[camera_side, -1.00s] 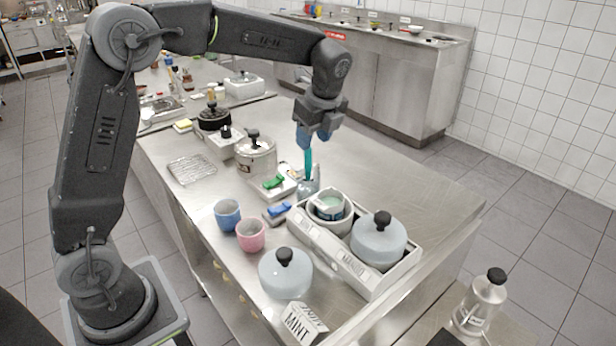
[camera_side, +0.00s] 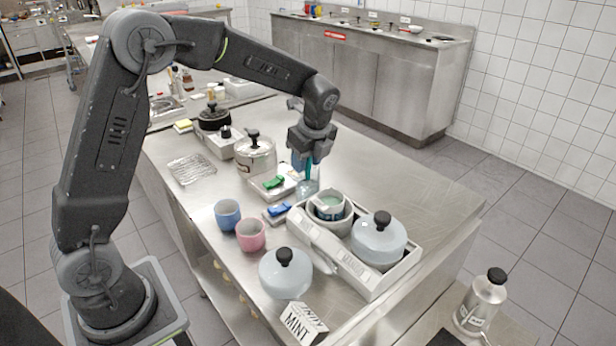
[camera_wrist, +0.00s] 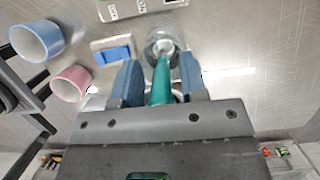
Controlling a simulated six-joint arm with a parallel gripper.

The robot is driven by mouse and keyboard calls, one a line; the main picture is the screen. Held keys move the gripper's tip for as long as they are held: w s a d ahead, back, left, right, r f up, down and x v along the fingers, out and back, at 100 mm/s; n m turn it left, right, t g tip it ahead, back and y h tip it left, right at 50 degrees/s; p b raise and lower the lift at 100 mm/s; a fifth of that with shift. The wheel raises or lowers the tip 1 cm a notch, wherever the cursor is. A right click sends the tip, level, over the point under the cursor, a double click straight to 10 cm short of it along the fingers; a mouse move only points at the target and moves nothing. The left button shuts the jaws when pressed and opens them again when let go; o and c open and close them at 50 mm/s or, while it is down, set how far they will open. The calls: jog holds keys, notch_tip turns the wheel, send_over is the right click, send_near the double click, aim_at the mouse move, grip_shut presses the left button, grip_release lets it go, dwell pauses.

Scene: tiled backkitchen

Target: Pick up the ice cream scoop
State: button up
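The ice cream scoop has a teal handle (camera_side: 309,172) and stands upright with its lower end in a clear container (camera_side: 308,188). My gripper (camera_side: 304,163) is above the container with its blue fingers lowered around the handle's upper part. In the wrist view the teal handle (camera_wrist: 160,84) lies between the two blue fingers of my gripper (camera_wrist: 160,78), with gaps on both sides. The gripper is open and holds nothing. The wrist view also shows the container's round rim (camera_wrist: 161,42) beyond the fingertips. The scoop's lower end is hard to make out.
A white tray (camera_side: 325,246) with tubs and a domed lid (camera_side: 379,240) stands close in front. A blue cup (camera_side: 228,215), a pink cup (camera_side: 251,235) and a blue-topped block (camera_side: 279,211) are to the left. The steel table (camera_side: 400,180) is clear to the right.

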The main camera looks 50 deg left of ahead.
grip_shut()
notch_tip(320, 180, up, 10)
jog(key=shift+r, duration=0.1)
dwell(0.6)
